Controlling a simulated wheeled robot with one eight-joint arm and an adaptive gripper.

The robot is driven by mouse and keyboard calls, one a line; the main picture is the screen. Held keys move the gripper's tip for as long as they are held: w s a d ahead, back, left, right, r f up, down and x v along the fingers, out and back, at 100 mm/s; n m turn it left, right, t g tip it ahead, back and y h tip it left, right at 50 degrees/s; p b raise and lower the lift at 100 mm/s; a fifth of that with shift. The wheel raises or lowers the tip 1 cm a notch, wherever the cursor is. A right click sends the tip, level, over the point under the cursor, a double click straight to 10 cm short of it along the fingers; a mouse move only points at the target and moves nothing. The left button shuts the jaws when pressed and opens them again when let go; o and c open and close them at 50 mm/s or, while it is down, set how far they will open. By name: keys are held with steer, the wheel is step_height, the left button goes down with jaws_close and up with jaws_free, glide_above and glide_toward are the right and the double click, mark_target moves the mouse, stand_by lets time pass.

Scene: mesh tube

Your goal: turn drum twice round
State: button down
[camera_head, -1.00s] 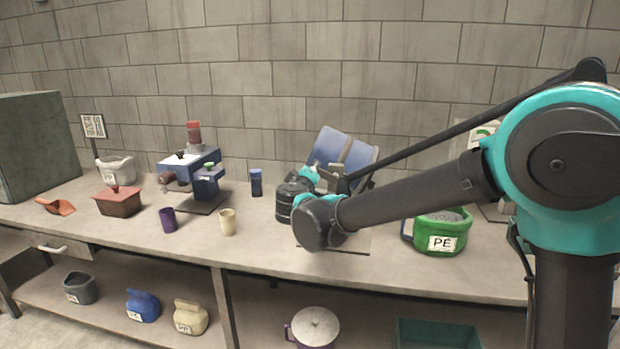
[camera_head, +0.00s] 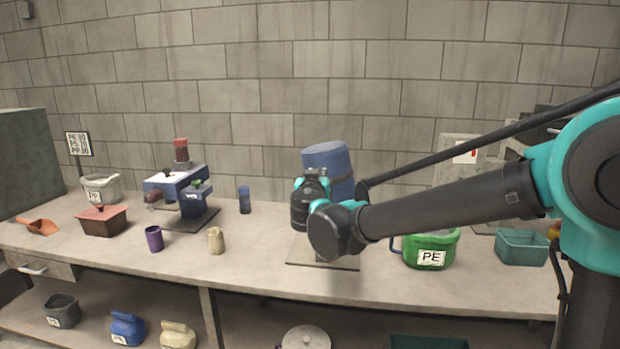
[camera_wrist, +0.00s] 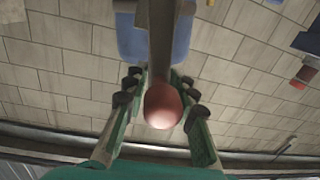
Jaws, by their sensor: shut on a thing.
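The blue drum (camera_head: 328,157) stands nearly upright behind my wrist on a base plate (camera_head: 325,259) on the bench. My arm hides its lower part and its stand. In the wrist view the drum (camera_wrist: 135,42) shows at the top, behind a brown bar (camera_wrist: 161,40). A reddish-brown ball knob (camera_wrist: 163,105) sits at the near end of that bar. My gripper (camera_wrist: 160,90) has its two green fingers with dark pads on either side of this knob and is shut on it. In the head view my fingertips are hidden.
A green PE bucket (camera_head: 430,250) and a teal bin (camera_head: 521,247) stand to the right. To the left are a beige cup (camera_head: 216,240), a purple cup (camera_head: 154,238), a dark blue cup (camera_head: 244,200) and a blue machine (camera_head: 183,190). The front bench strip is clear.

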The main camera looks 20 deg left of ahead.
steer(key=w+d+f+m, duration=0.1)
steer(key=d+m, duration=0.3)
steer(key=m, duration=0.4)
steer(key=w+d+f+m+t, duration=0.1)
steer(key=d+f+m, duration=0.2)
steer(key=m, duration=0.5)
steer(key=shift+d, duration=0.35)
steer(key=c, duration=1.2)
jaws_free()
steer(key=shift+s+d, duration=0.1)
steer(key=shift+s, duration=0.05)
steer(key=v, duration=1.1)
steer(key=shift+s+f, duration=0.1)
steer(key=shift+s, duration=0.3)
